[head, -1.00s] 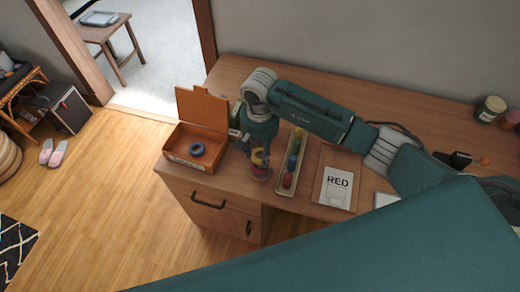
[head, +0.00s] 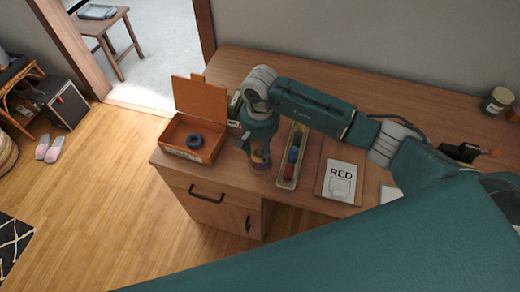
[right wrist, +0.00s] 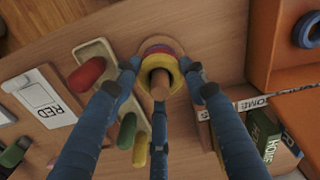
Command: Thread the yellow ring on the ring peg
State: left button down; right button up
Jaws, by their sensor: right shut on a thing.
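My right gripper (head: 258,152) points down near the desk's left end and is shut on the yellow ring (right wrist: 178,75). In the right wrist view its fingers (right wrist: 165,85) sit around the ring. In the head view the gripper hides most of the peg (head: 260,169). My left gripper is not in view.
An open orange box (head: 172,140) with a dark blue ring (head: 194,141) stands left of the peg. A narrow tray (head: 286,183) with several coloured pieces lies close to its right. A RED card (head: 341,181) lies further right. Books (right wrist: 262,138) stand close to the gripper.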

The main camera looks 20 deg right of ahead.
jog(key=o, duration=0.9)
jog(key=shift+o, duration=0.2)
notch_tip(320, 180, up, 12)
jog(key=shift+f, duration=0.1)
dwell(0.4)
